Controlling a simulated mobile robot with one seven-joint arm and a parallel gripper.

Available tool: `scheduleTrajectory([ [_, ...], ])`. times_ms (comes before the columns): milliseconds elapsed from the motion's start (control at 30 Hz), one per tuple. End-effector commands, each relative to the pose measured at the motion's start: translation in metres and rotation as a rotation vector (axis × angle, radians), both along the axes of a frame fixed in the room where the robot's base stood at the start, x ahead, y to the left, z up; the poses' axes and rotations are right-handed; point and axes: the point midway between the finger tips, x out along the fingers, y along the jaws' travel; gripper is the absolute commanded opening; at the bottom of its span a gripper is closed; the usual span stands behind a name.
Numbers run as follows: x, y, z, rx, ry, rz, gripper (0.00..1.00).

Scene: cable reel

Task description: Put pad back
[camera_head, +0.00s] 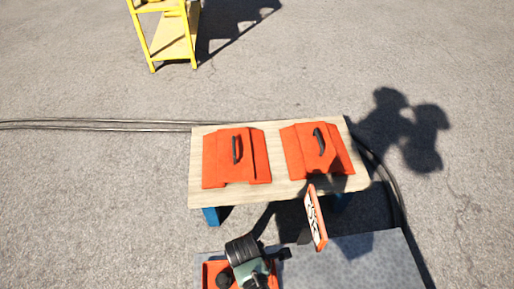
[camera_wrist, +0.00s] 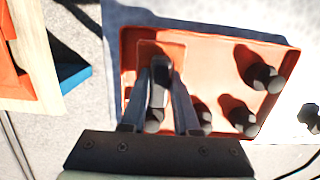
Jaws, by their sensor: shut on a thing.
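Two orange pads with black handles lie side by side on a wooden-topped table (camera_head: 280,192), the left pad (camera_head: 222,160) and the right pad (camera_head: 303,150). My gripper (camera_wrist: 160,95) is low over an orange tray (camera_wrist: 210,38), which also shows in the head view (camera_head: 209,267). Its fingers are closed around a black handle (camera_wrist: 158,78). An orange patch shows behind this handle; I cannot tell whether it is a pad joined to the handle. In the head view, my arm hides the fingertips and the held thing.
Several black pegs (camera_wrist: 264,76) stand in the tray around my fingers. An orange panel with a white lettered face (camera_head: 314,218) stands tilted above the grey deck (camera_head: 365,262). Black cable (camera_head: 90,125) runs behind the table. A yellow shelf (camera_head: 170,48) stands far back.

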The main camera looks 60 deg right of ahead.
Motion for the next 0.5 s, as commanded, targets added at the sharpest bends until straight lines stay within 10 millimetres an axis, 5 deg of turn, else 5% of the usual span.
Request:
scheduleTrajectory([
  [233, 0.000, 0.000, -0.034, 0.000, 0.001, 0.000, 0.00],
  [500, 0.000, 0.000, -0.035, -0.001, -0.001, 0.000, 0.00],
])
